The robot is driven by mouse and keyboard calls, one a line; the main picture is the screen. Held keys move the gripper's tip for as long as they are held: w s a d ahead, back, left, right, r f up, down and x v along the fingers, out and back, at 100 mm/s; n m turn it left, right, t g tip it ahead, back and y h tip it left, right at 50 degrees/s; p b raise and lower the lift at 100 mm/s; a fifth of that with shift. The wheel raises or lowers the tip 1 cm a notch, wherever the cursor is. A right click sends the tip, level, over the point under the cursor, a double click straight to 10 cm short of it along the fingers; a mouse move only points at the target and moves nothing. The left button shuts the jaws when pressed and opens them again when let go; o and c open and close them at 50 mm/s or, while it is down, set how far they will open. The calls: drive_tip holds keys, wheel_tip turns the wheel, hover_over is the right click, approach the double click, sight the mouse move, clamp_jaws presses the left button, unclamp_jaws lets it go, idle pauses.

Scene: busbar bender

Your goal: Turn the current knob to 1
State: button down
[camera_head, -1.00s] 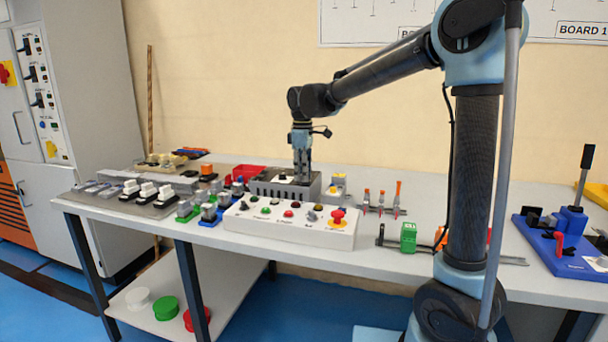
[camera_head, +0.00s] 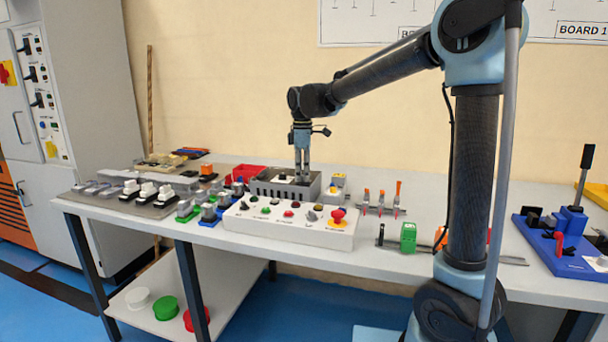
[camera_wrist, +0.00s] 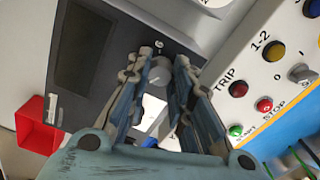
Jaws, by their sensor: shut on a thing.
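In the wrist view, a small round grey knob (camera_wrist: 160,72) sits on the dark panel (camera_wrist: 115,95) of a device. My gripper (camera_wrist: 162,66) has its two fingers on either side of the knob and is shut on it. The knob's pointer and scale are too small or hidden to read. In the head view, my gripper (camera_head: 302,178) points straight down at the grey device (camera_head: 268,187) at the back middle of the table. The fingers and the device's top hide the knob there.
A white control box (camera_head: 275,230) with coloured buttons stands in front of the device; labels such as TRIP and STOP show in the wrist view. A red bin (camera_wrist: 38,125) lies beside the device. A green block (camera_head: 408,237) on a rail is further right.

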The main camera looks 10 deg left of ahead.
drive_tip(key=c, duration=1.5)
unclamp_jaws()
drive_tip(key=shift+s, duration=0.2)
drive_tip(key=shift+o, duration=0.5)
drive_tip(key=shift+w, duration=0.1)
wheel_tip(320, 180, up, 12)
drive_tip(key=shift+f, duration=0.1)
